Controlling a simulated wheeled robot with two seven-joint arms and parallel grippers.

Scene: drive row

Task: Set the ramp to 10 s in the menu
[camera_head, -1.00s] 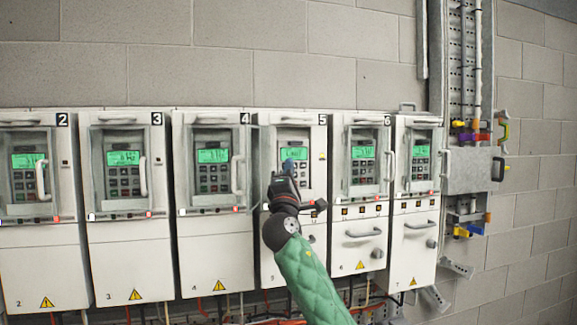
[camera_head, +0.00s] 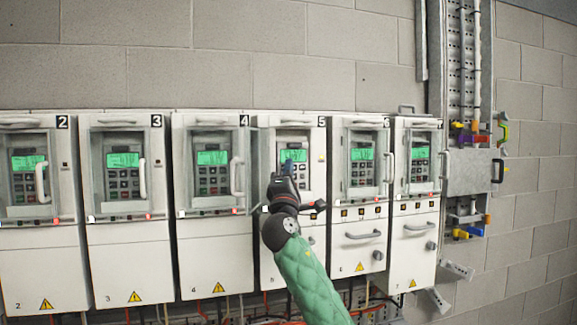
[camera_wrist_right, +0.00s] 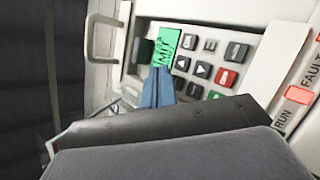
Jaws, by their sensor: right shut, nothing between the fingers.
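Drive cabinet 5 (camera_head: 312,225) stands in the row with its green display (camera_head: 293,155) lit; the text is too small to read in the head view. My right gripper (camera_head: 287,166) is shut and empty, its blue fingertips in front of the display's lower part and the keypad. In the right wrist view the fingertips (camera_wrist_right: 157,94) are by the lower edge of the green display (camera_wrist_right: 166,48), beside the keypad (camera_wrist_right: 205,62) with its dark keys and one red key. I cannot tell whether they touch the panel. My left gripper is not in view.
Cabinet 4 (camera_head: 215,250) with its door handle (camera_head: 237,174) is to the left, and cabinet 6 (camera_head: 358,265) to the right. An open clear door stands between cabinets 4 and 5. A grey box (camera_head: 468,170) is mounted on the wall at right.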

